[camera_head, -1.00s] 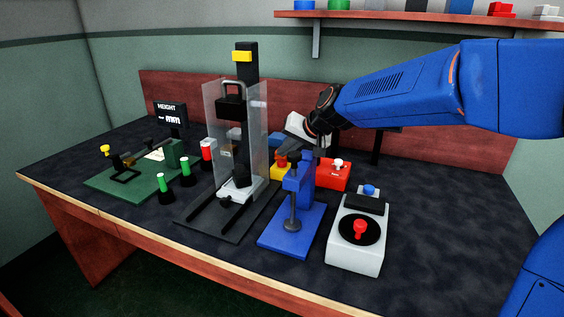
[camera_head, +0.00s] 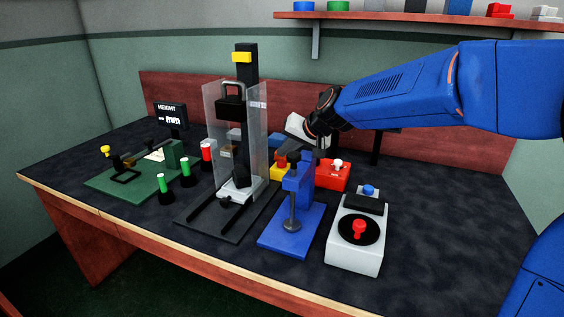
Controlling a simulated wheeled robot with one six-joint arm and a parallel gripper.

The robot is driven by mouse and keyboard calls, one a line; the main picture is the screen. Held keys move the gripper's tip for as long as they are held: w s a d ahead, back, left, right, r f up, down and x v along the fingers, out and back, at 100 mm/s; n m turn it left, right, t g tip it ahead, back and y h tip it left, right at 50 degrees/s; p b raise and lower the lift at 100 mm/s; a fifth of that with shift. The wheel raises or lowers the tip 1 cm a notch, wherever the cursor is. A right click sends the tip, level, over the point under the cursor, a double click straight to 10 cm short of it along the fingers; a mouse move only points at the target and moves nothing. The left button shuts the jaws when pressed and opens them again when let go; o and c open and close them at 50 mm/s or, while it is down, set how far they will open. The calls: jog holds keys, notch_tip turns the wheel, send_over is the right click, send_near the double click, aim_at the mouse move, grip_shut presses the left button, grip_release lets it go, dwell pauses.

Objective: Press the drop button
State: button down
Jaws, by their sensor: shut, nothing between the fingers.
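No label marks which control is the drop button. A red box with a white knob (camera_head: 337,168) stands behind and right of the blue stand press (camera_head: 298,200). A yellow block (camera_head: 279,172) is partly hidden behind that press. The front-right white box (camera_head: 355,255) carries a red knob (camera_head: 359,229) on a black disc and a blue button (camera_head: 369,190) behind it. My gripper (camera_head: 311,150) is shut and empty, pointing down above and behind the blue press, near the yellow block and red box. Its fingertips are partly hidden, so contact cannot be told.
A tall black tower with clear shields (camera_head: 222,140) stands left of my gripper. Several green- and red-topped posts and a green fixture (camera_head: 130,178) are farther left, with a height display (camera_head: 170,115) behind. The table's right side (camera_head: 440,210) is clear.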

aim_at(281, 162)
jog(key=shift+s+f, duration=0.2)
jog(key=shift+f, duration=0.55)
jog(key=shift+s+f, duration=0.2)
jog(key=shift+f, duration=0.5)
dwell(0.6)
jog(key=shift+r, duration=0.1)
jog(key=shift+w+a+r, duration=0.15)
jog(key=shift+r, duration=2.35)
jog(key=shift+w, duration=0.1)
